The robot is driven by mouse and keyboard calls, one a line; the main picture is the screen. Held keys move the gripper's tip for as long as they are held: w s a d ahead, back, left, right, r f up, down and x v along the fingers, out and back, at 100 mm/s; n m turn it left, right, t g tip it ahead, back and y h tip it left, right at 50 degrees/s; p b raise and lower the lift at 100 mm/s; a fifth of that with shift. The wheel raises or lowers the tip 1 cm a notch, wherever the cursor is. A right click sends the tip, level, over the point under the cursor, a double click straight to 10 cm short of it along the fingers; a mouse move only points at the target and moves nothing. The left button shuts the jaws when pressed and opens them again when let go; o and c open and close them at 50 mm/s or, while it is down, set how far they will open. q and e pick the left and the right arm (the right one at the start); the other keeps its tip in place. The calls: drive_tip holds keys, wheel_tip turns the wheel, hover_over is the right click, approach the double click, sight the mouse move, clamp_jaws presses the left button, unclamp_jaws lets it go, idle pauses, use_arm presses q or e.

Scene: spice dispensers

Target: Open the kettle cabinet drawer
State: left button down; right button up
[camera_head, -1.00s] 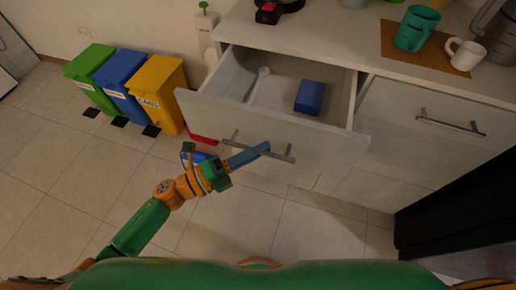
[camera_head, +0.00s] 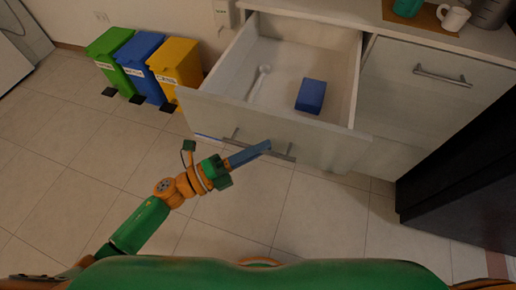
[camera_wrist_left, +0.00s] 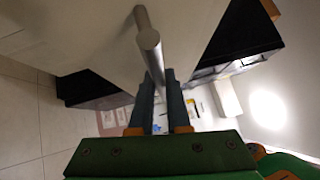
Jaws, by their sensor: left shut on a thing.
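The drawer (camera_head: 300,128) is pulled well out of the white cabinet, with its inside showing. Its metal bar handle (camera_head: 281,150) runs along the front panel. My left gripper (camera_head: 262,148) is shut on this handle. In the left wrist view the handle (camera_wrist_left: 148,42) passes between the two fingers of the gripper (camera_wrist_left: 161,85). Inside the drawer lie a blue box (camera_head: 311,96) and a white spoon-like utensil (camera_head: 258,82). No kettle can be made out for certain. My right gripper is not in view.
A closed drawer with its own handle (camera_head: 442,76) is to the right. Green (camera_head: 109,52), blue (camera_head: 142,62) and yellow bins (camera_head: 175,70) stand at the left. A mug (camera_head: 453,18) is on the counter (camera_head: 350,12). A black cabinet (camera_head: 455,165) stands at the right. The floor in front is clear.

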use_arm(q)
drive_tip(key=shift+w, duration=0.1)
drive_tip(key=c, duration=0.9)
unclamp_jaws()
drive_tip(key=b+v, duration=0.1)
drive_tip(key=v, duration=0.6)
